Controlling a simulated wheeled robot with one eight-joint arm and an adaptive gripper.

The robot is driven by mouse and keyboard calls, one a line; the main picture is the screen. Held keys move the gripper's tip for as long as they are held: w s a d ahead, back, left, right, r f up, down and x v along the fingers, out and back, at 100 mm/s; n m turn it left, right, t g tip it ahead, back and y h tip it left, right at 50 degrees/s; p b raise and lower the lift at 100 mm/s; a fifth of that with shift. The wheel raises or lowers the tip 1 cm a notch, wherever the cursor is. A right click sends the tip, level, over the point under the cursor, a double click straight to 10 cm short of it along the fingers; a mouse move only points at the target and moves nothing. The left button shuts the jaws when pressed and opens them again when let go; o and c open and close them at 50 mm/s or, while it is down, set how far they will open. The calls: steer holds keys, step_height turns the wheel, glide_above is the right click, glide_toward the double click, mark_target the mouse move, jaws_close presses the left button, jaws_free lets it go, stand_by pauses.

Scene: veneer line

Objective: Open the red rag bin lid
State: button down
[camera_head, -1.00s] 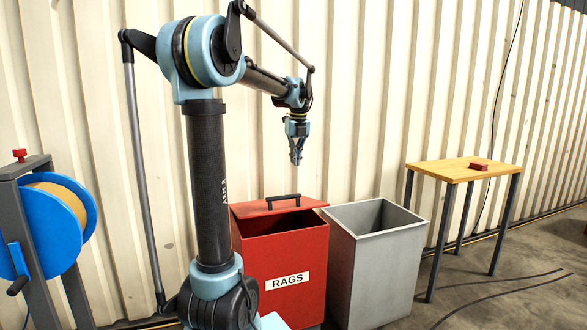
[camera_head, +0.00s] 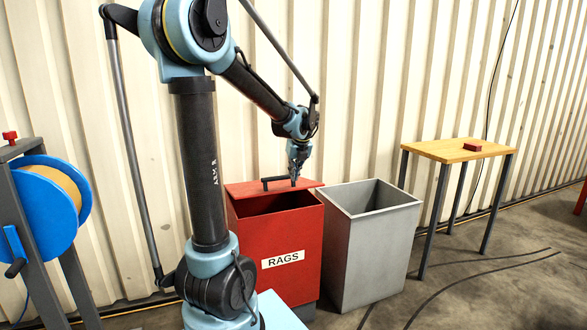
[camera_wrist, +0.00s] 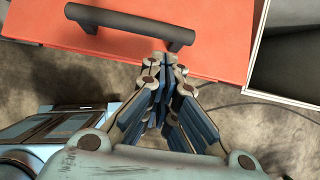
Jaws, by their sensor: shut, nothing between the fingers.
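The red rag bin (camera_head: 285,240), labelled RAGS, stands against the wall in the head view. Its red lid (camera_head: 309,185) is at the back of the top, partly open, with the dark inside showing in front of it. A dark bar handle (camera_head: 275,181) is on the lid; the handle (camera_wrist: 130,22) and lid (camera_wrist: 225,40) also fill the top of the wrist view. My gripper (camera_head: 294,181) is shut and empty, pointing down at the handle's right end. In the wrist view my gripper's fingertips (camera_wrist: 165,60) appear close to that end; I cannot tell whether they touch.
A grey open bin (camera_head: 372,240) stands right beside the red bin. A wooden-topped table (camera_head: 440,150) with a small red block (camera_head: 472,147) is farther right. A blue reel (camera_head: 45,215) on a stand is at the left. Cables (camera_head: 480,262) lie on the floor at the right.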

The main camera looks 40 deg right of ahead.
mark_target(291, 188)
steer(key=shift+x, duration=2.15)
steer(key=shift+d+r, duration=0.1)
steer(key=shift+r, duration=0.05)
